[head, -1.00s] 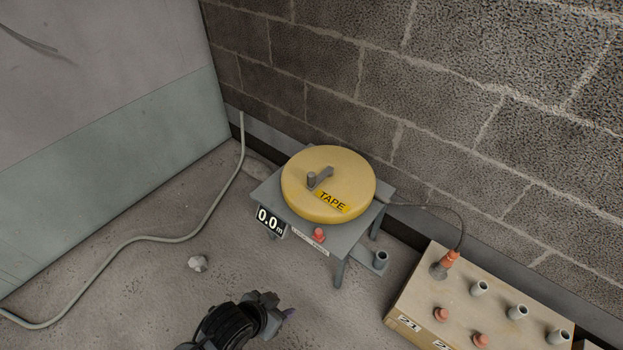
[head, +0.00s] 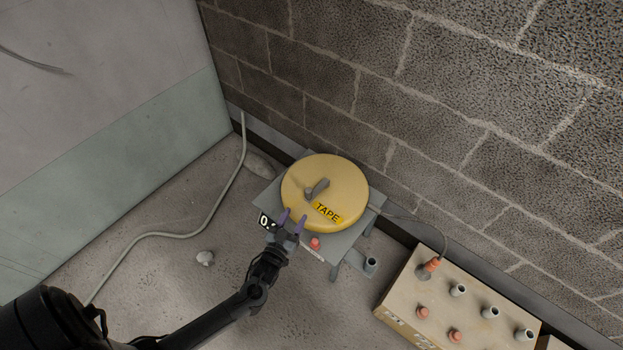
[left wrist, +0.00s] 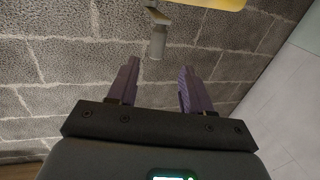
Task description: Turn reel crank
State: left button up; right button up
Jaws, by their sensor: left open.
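The yellow reel (head: 343,178) marked TAPE lies flat on a grey stand (head: 266,190) by the block wall. My left gripper (head: 291,219) is open and empty. In the head view its purple fingers overlap the reel's front edge, short of the knob. My right gripper is not in view.
A red button (head: 315,242) is at the stand's front edge. A length display (head: 266,221) is partly hidden by my left gripper. A box (head: 400,310) with grey sockets and red caps stands at right. A cable (head: 190,235) runs along the floor at left.

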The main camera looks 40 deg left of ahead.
aim_at(307, 196)
pick_arm(q)
jog(key=b+x, duration=0.1)
jog(key=x, duration=0.2)
jog(key=b+x, duration=0.2)
jog(key=x, duration=0.1)
jog(key=b+x, duration=0.1)
jog(key=x, duration=0.2)
jog(key=shift+w+d+r, duration=0.15)
jog(key=shift+w+r, duration=0.05)
jog(key=shift+r, duration=0.05)
jog(key=shift+w+a+r+b, duration=0.1)
jog(key=shift+w+a+b, duration=0.15)
jog(key=shift+w+b, duration=0.35)
jog(key=shift+w, duration=0.1)
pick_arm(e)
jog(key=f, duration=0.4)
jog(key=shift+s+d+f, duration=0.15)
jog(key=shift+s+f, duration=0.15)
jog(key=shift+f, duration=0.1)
pick_arm(q)
jog(key=shift+c, duration=0.8)
grip_shut()
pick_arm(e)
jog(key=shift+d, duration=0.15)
